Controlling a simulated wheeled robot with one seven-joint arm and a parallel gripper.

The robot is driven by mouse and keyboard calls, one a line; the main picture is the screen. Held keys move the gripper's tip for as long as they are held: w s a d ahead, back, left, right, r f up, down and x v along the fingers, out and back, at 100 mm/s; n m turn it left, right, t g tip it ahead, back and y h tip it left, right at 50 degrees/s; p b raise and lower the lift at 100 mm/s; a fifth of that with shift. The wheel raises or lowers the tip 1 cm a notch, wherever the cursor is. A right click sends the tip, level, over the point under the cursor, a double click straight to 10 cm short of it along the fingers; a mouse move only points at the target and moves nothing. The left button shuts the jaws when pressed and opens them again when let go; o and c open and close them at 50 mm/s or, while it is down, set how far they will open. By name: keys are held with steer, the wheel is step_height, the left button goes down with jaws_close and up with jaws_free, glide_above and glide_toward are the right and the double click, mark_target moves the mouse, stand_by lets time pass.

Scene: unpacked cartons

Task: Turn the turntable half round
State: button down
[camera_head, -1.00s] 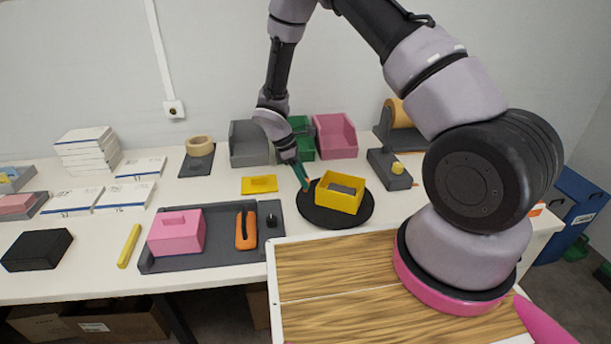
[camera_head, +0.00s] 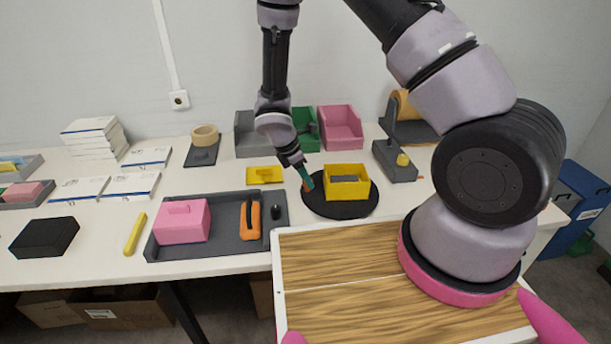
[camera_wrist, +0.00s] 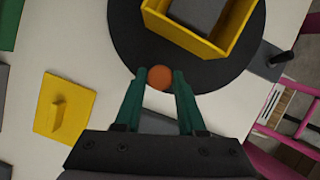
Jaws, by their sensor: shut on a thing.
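The turntable (camera_head: 340,210) is a round black disc on the white table, and a yellow open box (camera_head: 347,191) with a grey block inside stands on it. An orange round knob (camera_wrist: 159,77) sits near the rim of the turntable. My gripper (camera_head: 307,186) reaches down to the left edge of the disc. In the wrist view its green fingers lie on either side of the knob and are shut on it. The turntable (camera_wrist: 215,79) and the yellow box (camera_wrist: 180,38) are just beyond the fingertips there.
A yellow lidlike plate (camera_head: 265,175) lies left of the disc. A grey tray (camera_head: 222,237) with a pink block (camera_head: 182,222) and an orange-handled tool (camera_head: 250,221) is at front left. A grey block with a yellow knob (camera_head: 395,162) stands at right. Bins line the back.

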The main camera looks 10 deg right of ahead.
steer(key=shift+s+n, duration=0.4)
steer(key=shift+s+d, duration=0.1)
stand_by(0.3)
steer(key=c, duration=0.5)
jaws_free()
steer(key=shift+r, duration=0.1)
steer(key=v, duration=1)
steer(key=shift+s+r, duration=0.2)
steer(key=shift+r, duration=0.1)
